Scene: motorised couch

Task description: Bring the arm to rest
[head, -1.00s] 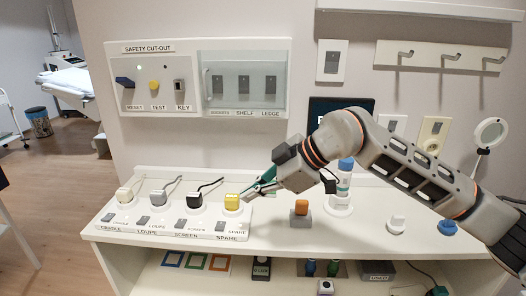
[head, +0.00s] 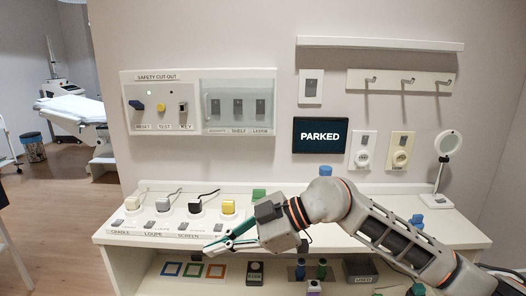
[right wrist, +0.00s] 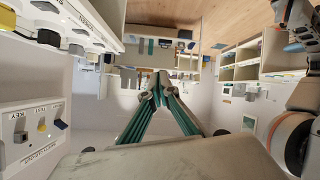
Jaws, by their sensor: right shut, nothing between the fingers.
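My right gripper (head: 214,248) is shut and empty, its green fingers together in front of the counter's front edge and pointing left. In the right wrist view its fingers (right wrist: 160,90) meet at the tips with nothing between them. My right arm comes in from the lower right and crosses in front of the counter. A wall screen (head: 320,135) reads PARKED. My left gripper is not in view.
The white counter (head: 460,229) carries a row of plugs, including a yellow plug (head: 228,207), and a round magnifier (head: 447,145) at right. The safety cut-out panel (head: 160,104) is on the wall. Small items fill the shelf below. Floor at left is open.

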